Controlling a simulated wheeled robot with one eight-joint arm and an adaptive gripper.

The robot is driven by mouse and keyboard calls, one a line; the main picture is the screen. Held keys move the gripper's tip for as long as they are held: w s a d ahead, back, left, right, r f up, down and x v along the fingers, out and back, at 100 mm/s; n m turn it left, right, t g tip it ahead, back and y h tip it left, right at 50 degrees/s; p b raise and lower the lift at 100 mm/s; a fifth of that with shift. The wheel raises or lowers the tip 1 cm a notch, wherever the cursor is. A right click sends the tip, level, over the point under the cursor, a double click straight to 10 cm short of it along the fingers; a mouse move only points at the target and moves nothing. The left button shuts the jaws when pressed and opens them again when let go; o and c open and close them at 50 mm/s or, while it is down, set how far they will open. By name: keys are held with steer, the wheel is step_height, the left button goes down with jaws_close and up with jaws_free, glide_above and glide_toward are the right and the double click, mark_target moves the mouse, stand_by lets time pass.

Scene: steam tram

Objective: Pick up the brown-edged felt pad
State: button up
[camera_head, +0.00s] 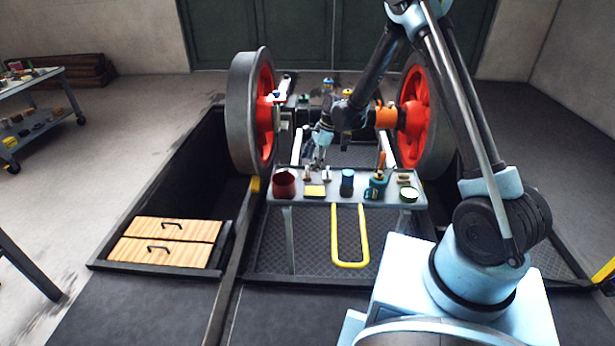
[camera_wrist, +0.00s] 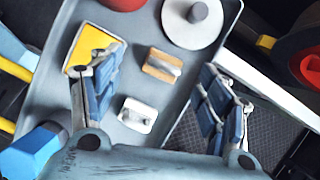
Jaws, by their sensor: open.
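The brown-edged felt pad (camera_wrist: 162,65) is a small block with tan-brown sides and a pale grey middle strip. It lies on the grey tray-like table top (camera_wrist: 55,62), between my gripper's two fingers in the wrist view and apart from both. In the head view the pad (camera_head: 307,175) is small, just left of the gripper. My gripper (camera_wrist: 159,64) is open and empty, pointing down over the table; it also shows in the head view (camera_head: 318,165). Its height above the pad is hard to tell.
A white small block (camera_wrist: 137,115) lies close to the pad. A yellow pad (camera_wrist: 90,45) is by the left finger. A pale disc with a knob (camera_wrist: 183,33), a red pot (camera_head: 284,184) and a blue can (camera_head: 347,183) stand around. A teal mug (camera_head: 376,187) stands farther right.

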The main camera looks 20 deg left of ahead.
mark_target(307, 173)
steer(key=shift+w+x, duration=0.15)
steer(key=shift+x, duration=1.3)
steer(key=shift+w+x, duration=0.2)
steer(key=shift+x, duration=1.2)
steer(key=shift+a, duration=0.1)
steer(key=c, duration=1.2)
